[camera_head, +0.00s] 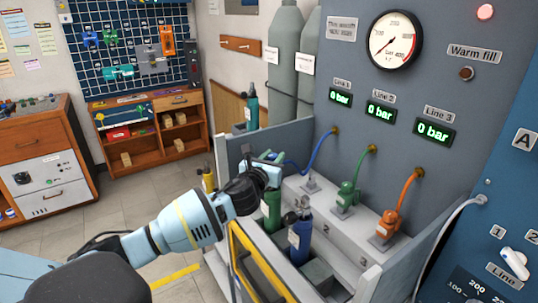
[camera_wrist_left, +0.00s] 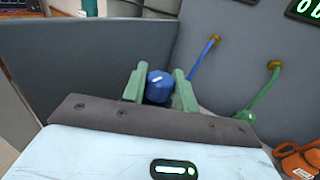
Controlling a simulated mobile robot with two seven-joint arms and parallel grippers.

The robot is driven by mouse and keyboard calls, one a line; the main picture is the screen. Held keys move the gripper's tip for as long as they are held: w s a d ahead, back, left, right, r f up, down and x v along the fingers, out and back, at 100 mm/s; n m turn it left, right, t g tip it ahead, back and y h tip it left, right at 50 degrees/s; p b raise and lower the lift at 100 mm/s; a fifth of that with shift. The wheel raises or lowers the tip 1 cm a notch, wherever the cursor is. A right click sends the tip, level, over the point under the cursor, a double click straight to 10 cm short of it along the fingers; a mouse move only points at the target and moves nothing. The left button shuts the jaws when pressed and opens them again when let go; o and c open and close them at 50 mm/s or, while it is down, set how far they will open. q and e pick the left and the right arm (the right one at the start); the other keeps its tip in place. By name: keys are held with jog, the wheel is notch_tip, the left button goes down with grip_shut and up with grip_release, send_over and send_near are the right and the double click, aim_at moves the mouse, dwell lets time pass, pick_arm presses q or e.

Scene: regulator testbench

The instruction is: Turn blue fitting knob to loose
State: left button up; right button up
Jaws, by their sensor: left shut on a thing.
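The blue fitting knob (camera_wrist_left: 159,86) shows in the left wrist view between the two green fingers of my left gripper (camera_wrist_left: 158,88). It has a pale mark on its top. The fingers are shut on it from both sides. In the head view my left gripper (camera_head: 268,158) reaches over the testbench at the first line, and hides the knob there. A blue hose (camera_head: 322,150) runs from this fitting to the panel; it also shows in the left wrist view (camera_wrist_left: 204,60). My right gripper is not in view.
The green fitting (camera_head: 345,196) and orange fitting (camera_head: 386,226) stand to the right on the stepped bench. Dark bottles (camera_head: 299,238) stand in front, behind a yellow-edged frame (camera_head: 262,262). A grey side wall (camera_wrist_left: 75,65) stands left of the fingers. The Line 1 display (camera_head: 341,98) reads 0 bar.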

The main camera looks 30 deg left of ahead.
pick_arm(q)
jog(key=shift+r+n+y+p, duration=0.25)
jog(key=shift+n+y+p, duration=0.15)
jog(key=shift+n+y, duration=0.5)
jog(key=shift+f+g+y, duration=0.15)
jog(key=shift+g+y, duration=0.15)
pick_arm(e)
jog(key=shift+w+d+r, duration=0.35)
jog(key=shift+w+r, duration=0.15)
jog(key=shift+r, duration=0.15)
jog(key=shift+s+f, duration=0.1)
pick_arm(q)
jog(key=shift+f, duration=0.1)
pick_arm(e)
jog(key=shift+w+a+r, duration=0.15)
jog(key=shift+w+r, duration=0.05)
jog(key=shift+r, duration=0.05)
pick_arm(q)
jog(key=o, duration=0.9)
jog(key=shift+o, duration=0.2)
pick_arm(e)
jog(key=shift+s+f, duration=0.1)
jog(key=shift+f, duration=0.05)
